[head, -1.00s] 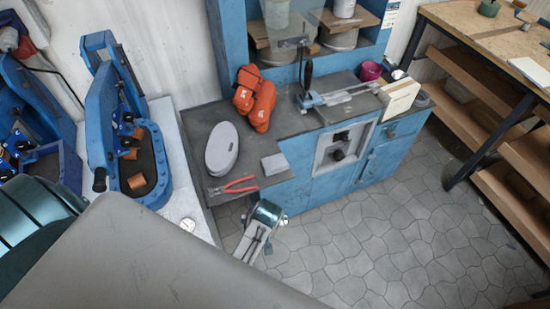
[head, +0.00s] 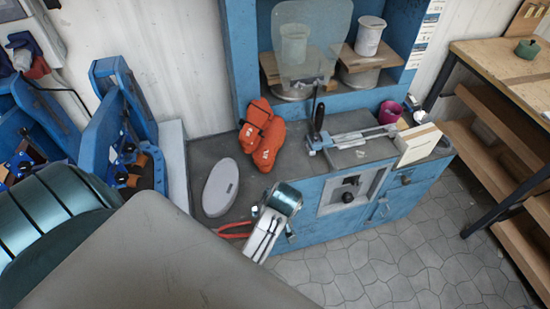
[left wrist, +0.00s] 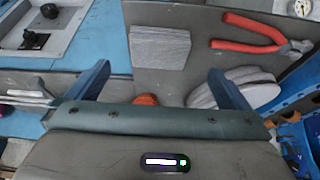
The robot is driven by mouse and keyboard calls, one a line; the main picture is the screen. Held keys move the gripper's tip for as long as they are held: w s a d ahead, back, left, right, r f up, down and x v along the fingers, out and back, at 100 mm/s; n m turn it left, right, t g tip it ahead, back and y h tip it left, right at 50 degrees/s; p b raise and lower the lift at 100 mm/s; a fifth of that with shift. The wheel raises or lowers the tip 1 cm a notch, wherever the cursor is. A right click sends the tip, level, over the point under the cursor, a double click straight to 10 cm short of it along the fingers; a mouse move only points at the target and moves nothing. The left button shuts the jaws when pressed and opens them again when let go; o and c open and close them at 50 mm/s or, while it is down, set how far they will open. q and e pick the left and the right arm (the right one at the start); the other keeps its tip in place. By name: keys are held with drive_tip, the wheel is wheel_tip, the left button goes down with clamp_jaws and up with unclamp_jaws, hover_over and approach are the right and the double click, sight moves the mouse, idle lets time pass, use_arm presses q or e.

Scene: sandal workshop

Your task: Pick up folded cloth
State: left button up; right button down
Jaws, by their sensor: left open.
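The folded cloth (left wrist: 160,47), a small pale grey square, lies flat on the dark counter in the left wrist view. It shows between and beyond my open left fingers (left wrist: 158,72), with no contact visible. In the head view my left gripper (head: 272,222) is over the counter's front edge and hides the cloth. Its fingertips are hard to make out there. My right gripper is in neither view.
Red-handled pliers (left wrist: 250,35) lie beside the cloth. A pale oval object (head: 220,187) and orange gloves (head: 262,135) lie behind on the counter (head: 205,150). A lever tool (head: 350,138) stands right. The tiled floor (head: 400,265) in front is clear.

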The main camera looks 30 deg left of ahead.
use_arm(q)
drive_tip(key=shift+x, duration=0.85)
drive_tip(key=shift+w+a+f, duration=0.15)
drive_tip(key=shift+f, duration=0.1)
drive_tip(key=x, duration=0.3)
drive_tip(key=shift+w+a+f, duration=0.1)
drive_tip(key=shift+w+f, duration=0.05)
drive_tip(key=shift+w, duration=0.1)
drive_tip(key=shift+a+f+b, duration=0.1)
drive_tip(key=shift+f+b, duration=0.5)
drive_tip(key=shift+b, duration=0.3)
drive_tip(key=shift+w+a+f, duration=0.1)
drive_tip(key=shift+a+f, duration=0.05)
drive_tip(key=shift+f, duration=0.05)
drive_tip(key=shift+w, duration=0.1)
drive_tip(key=c, duration=0.9)
drive_tip(key=shift+c, duration=0.9)
drive_tip(key=shift+r, duration=0.1)
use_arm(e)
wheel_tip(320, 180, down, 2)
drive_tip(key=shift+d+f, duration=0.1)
